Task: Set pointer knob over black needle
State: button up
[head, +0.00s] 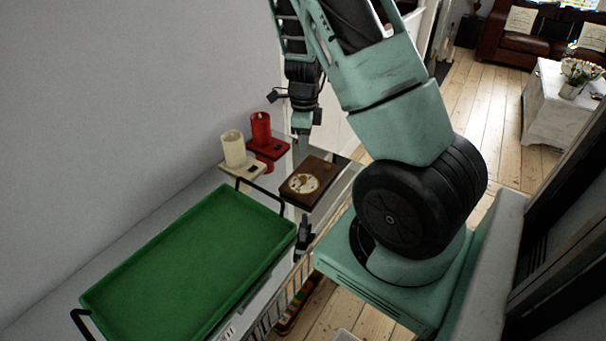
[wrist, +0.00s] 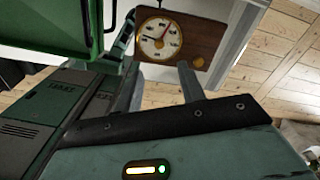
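A brown wooden block with a round cream dial (head: 303,183) lies on the glossy surface near its right end. In the wrist view the dial (wrist: 152,48) shows dark markings and a red needle pointing up and right.
A large green tray (head: 190,255) fills the surface in front. A black wire handle rises between tray and block. Floorboards lie to the right.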

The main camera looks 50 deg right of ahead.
aim_at(304, 177)
notch_tip(304, 177, down, 12)
jog(key=shift+a+b, duration=0.1)
jog(key=shift+b, duration=0.2)
grip_shut()
